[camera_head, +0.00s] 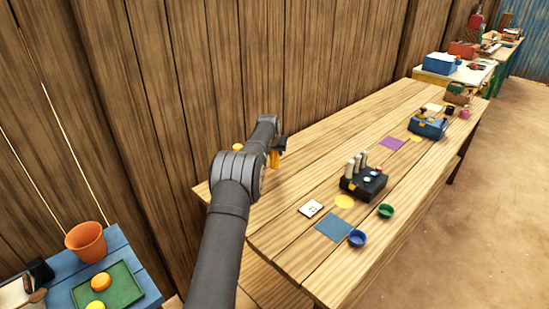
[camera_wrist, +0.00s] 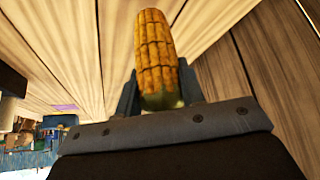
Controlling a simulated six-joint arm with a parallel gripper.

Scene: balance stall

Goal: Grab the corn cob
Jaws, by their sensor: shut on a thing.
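The corn cob (camera_wrist: 157,50) is yellow-orange with a green base. In the wrist view it stands out between the two fingers of my gripper (camera_wrist: 159,88), which is shut on its green end. In the head view my gripper (camera_head: 279,146) is over the far left part of the long wooden table (camera_head: 300,180). A small piece of the yellow cob (camera_head: 274,159) shows there, partly hidden by my arm. I cannot tell from these views how high it is above the table.
On the table are a black block with pegs (camera_head: 363,184), a blue bowl (camera_head: 357,238), a green bowl (camera_head: 386,210), a blue mat (camera_head: 334,227) and a blue box (camera_head: 428,126). A plank wall (camera_head: 330,50) stands behind. A blue table with an orange pot (camera_head: 86,241) is lower left.

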